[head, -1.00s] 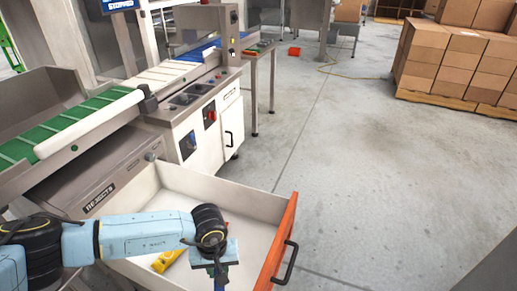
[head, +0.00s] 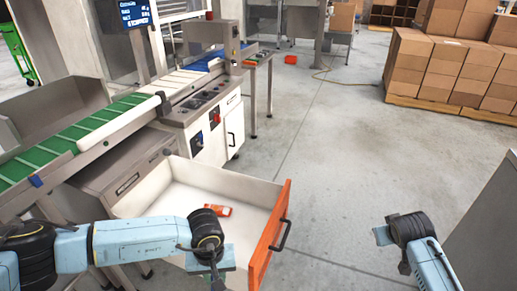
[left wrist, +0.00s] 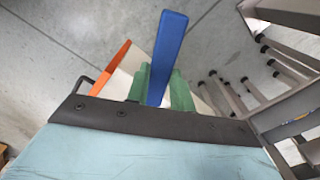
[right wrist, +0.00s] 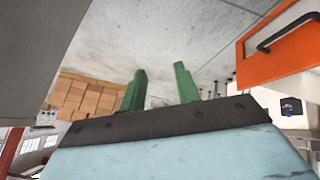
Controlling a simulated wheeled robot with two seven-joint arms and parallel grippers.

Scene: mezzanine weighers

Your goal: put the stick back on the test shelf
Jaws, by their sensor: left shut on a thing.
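The blue stick (left wrist: 166,58) is held between the green fingers of my left gripper (left wrist: 160,88) and points away from the palm. In the head view my left gripper (head: 215,272) is low over the near part of the open drawer; its fingertips are hard to make out there. My right gripper (right wrist: 160,90) is empty, with its green fingers apart. In the head view my right gripper (head: 383,236) is at the right, beyond the drawer. A small shelf (head: 262,57) by the machine's far end bears small coloured things, too small to identify; I cannot tell if it is the test shelf.
The pulled-out drawer (head: 180,172) has an orange front (head: 270,238) and holds an orange packet (head: 218,210). A conveyor machine (head: 200,125) with a green belt stands behind it. Boxes (head: 430,70) are stacked at the back right. The middle floor is clear.

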